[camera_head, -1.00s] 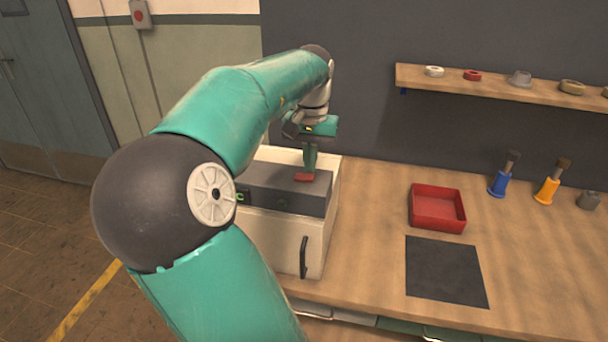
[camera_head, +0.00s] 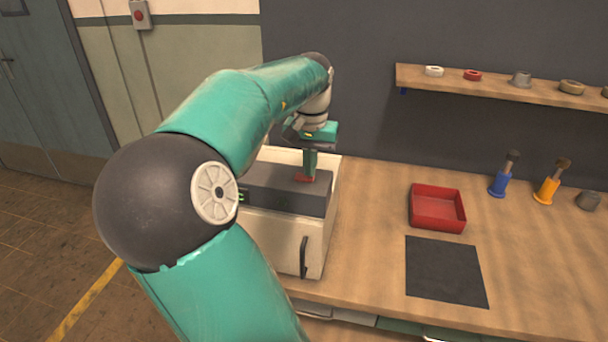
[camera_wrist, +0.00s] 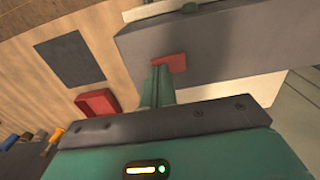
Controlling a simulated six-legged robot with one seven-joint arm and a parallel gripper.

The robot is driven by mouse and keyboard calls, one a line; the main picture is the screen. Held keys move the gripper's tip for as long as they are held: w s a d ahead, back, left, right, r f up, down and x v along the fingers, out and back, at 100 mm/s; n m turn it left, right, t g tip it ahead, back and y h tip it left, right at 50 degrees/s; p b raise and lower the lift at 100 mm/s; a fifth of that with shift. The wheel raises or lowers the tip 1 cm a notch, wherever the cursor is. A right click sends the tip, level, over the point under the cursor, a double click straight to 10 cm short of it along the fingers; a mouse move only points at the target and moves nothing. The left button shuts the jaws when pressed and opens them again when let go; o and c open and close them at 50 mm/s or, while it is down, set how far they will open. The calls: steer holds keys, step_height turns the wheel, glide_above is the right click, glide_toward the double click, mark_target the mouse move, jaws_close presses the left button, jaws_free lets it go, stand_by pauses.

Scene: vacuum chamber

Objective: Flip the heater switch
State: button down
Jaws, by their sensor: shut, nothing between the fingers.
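The heater switch is a small red piece (camera_head: 303,178) on top of the dark grey box (camera_head: 270,192), which sits on the white chamber (camera_head: 290,238). My gripper (camera_head: 309,176) is shut and empty, pointing down at the red switch. In the wrist view the closed fingertips (camera_wrist: 161,72) are right at the red switch (camera_wrist: 172,62) and cover part of it. They look to be touching or very close; I cannot tell which.
A red tray (camera_head: 437,226) and a dark mat (camera_head: 446,270) lie on the wooden bench to the right. Blue (camera_head: 499,184) and orange (camera_head: 547,190) tools stand behind. A wall shelf (camera_head: 500,84) holds small parts. The bench between chamber and tray is clear.

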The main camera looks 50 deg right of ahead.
steer(key=shift+f, duration=0.2)
steer(key=shift+r, duration=3.55)
